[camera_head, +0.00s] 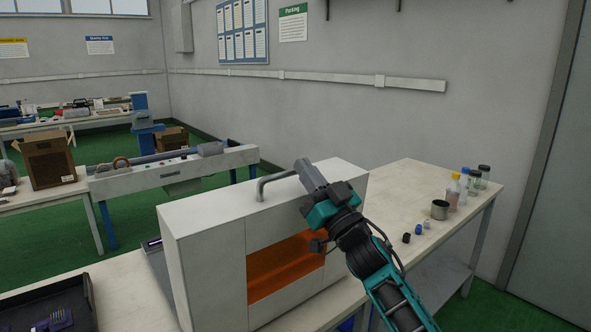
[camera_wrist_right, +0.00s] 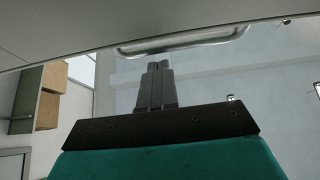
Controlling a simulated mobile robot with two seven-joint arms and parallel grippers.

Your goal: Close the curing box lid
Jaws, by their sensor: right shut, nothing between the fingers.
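The curing box (camera_head: 209,262) is a white box on the near table, with an orange area (camera_head: 285,268) showing in the lower middle of its front. A bent grey metal handle (camera_head: 262,187) rises at its top; it also shows in the right wrist view (camera_wrist_right: 190,41). My right gripper (camera_head: 306,168) is shut and empty, its fingers pointing up beside the handle, apart from it in the wrist view. My right arm hides part of the box's front right. How far the lid is open is hard to tell. My left gripper is out of view.
A metal cup (camera_head: 440,209), several small bottles (camera_head: 464,184) and small caps (camera_head: 418,229) stand on the table to the right. A black tray (camera_head: 45,305) lies at the lower left.

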